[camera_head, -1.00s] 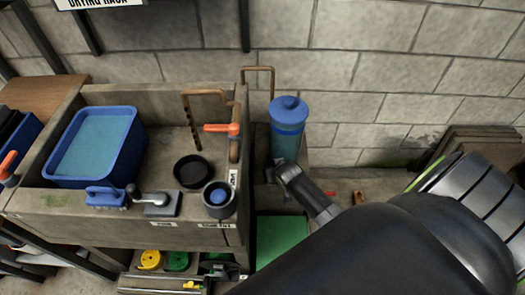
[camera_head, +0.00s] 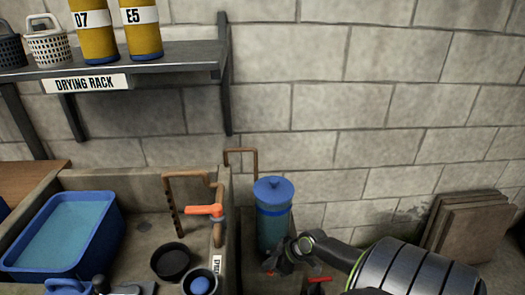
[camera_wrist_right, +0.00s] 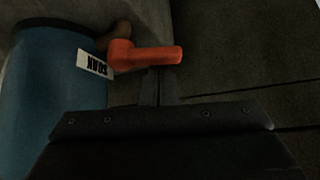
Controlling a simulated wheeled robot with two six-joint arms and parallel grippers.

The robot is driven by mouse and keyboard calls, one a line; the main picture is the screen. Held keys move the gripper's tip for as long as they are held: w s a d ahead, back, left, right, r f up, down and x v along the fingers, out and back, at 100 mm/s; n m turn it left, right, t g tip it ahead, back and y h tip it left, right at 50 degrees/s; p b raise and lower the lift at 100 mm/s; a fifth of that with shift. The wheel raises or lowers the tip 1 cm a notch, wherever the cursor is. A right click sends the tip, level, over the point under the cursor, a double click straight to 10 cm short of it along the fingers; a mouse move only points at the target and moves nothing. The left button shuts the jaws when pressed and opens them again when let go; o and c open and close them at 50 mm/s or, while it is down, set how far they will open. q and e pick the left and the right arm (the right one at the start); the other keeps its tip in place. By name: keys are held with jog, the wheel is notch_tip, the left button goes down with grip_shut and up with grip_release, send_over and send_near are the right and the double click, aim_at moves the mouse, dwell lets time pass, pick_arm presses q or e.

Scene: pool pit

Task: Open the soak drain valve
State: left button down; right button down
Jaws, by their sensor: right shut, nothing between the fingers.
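The soak drain valve has an orange-red lever (camera_wrist_right: 148,55) in the right wrist view. It sits beside a blue cylinder (camera_wrist_right: 45,95) with a SOAK label (camera_wrist_right: 95,65). In the head view the blue lidded cylinder (camera_head: 273,215) stands right of the sink, and a small orange-red bit (camera_head: 270,272) shows low by its base. My right gripper (camera_head: 277,264) is at the cylinder's lower front. Its shut, empty fingers (camera_wrist_right: 156,86) show just below the lever in the wrist view; I cannot tell whether they touch it.
The sink unit at left holds a blue tub (camera_head: 62,235), a dark round dish (camera_head: 171,261) and a copper pipe with an orange tap handle (camera_head: 204,210). A drying rack shelf (camera_head: 150,58) hangs above. Slabs (camera_head: 468,230) lean on the wall at right.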

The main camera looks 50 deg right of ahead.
jog(key=shift+s+f, duration=0.2)
jog(key=shift+r, duration=0.2)
pick_arm(q)
jog(key=shift+w+d+r, duration=0.15)
jog(key=shift+w+r, duration=0.05)
jog(key=shift+w, duration=0.25)
pick_arm(e)
jog(key=shift+s+a+p, duration=0.4)
jog(key=shift+a+p, duration=0.05)
jog(key=shift+a, duration=0.2)
pick_arm(q)
jog(key=shift+r, duration=0.45)
